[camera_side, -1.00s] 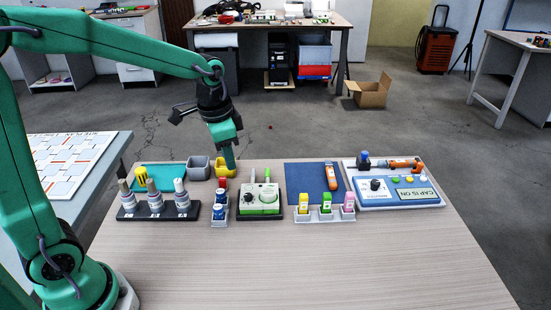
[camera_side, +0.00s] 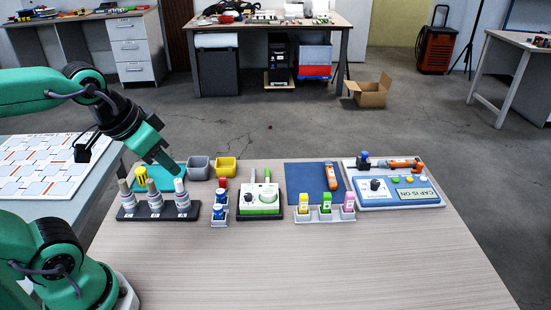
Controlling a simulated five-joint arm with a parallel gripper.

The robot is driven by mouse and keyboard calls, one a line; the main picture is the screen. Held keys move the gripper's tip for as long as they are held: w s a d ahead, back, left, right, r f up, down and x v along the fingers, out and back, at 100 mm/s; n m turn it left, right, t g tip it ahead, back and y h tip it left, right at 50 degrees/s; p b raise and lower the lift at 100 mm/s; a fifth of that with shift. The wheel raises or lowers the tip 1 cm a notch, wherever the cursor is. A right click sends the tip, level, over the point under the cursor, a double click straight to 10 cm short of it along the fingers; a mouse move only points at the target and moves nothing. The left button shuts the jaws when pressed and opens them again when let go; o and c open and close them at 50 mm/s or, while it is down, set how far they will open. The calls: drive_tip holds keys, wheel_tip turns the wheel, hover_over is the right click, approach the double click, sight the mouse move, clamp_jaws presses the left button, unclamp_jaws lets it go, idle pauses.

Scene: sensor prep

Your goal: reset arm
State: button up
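My gripper (camera_side: 170,162) hangs at the left of the table, tilted down to the right. Its tip appears above or behind the rack of bottles, near the teal mat (camera_side: 161,171). The fingers are seen edge-on, so I cannot tell whether they are open or shut. No held object shows at the tip. The black rack (camera_side: 158,214) holds three grey-and-white bottles. A yellow striped item (camera_side: 141,175) sits by the teal mat.
A grey bin (camera_side: 199,168) and a yellow bin (camera_side: 226,167) stand at the back edge. A green-and-white device (camera_side: 259,200), a bottle tray (camera_side: 325,214), a blue mat (camera_side: 298,178) and a blue panel (camera_side: 397,190) line the table. The front of the table (camera_side: 310,265) is clear.

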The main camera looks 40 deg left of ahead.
drive_tip(key=shift+s+f, duration=0.1)
drive_tip(key=shift+s, duration=0.4)
